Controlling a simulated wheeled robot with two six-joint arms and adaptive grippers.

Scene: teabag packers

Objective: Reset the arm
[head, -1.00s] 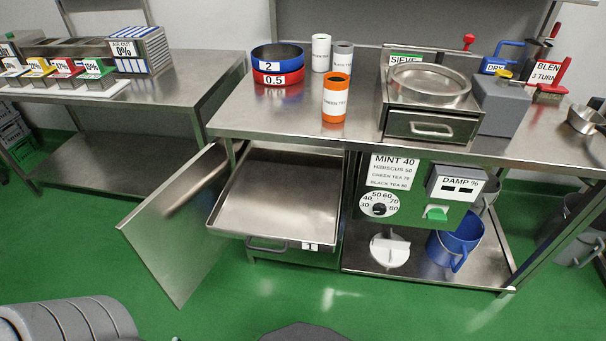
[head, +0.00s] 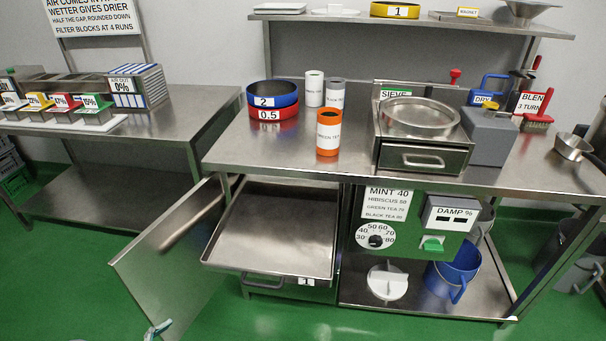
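A small pale and teal tip (head: 157,330) pokes in at the bottom edge of the head view, in front of the lower corner of the open cabinet door. It looks like the end of my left gripper, but too little shows to tell whether it is open or shut. No object is seen in it. My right gripper and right arm are not in view.
The open metal door (head: 168,255) and pulled-out tray drawer (head: 275,235) jut out before the steel table (head: 240,150). On it stand the blue ring (head: 272,100), an orange canister (head: 328,146) and the sieve box (head: 422,158). Green floor (head: 60,290) is free at lower left.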

